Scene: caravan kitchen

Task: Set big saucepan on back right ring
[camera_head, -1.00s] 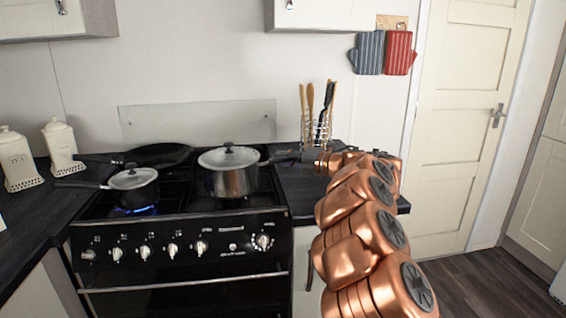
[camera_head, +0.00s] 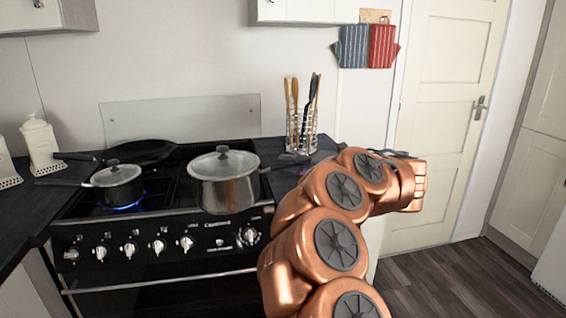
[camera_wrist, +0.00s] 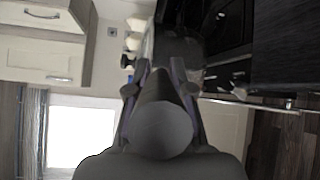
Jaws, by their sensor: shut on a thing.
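The big saucepan (camera_head: 222,192), steel with a glass lid and black knob, is upright at the front right of the hob. Its base overlaps the cooker's front edge in the head view, so it appears off the hob surface; the gap is unclear. Its dark handle points right towards my gripper (camera_head: 292,157), partly behind my copper arm. In the wrist view my gripper (camera_wrist: 160,78) has its two fingers closed along the dark handle. The back right ring is hidden behind the saucepan.
A small lidded saucepan (camera_head: 117,186) stands over a lit blue flame at front left. A black frying pan (camera_head: 140,152) sits at back left. A utensil rack (camera_head: 301,130) stands on the right worktop. A glass splashback (camera_head: 180,118) is behind the hob.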

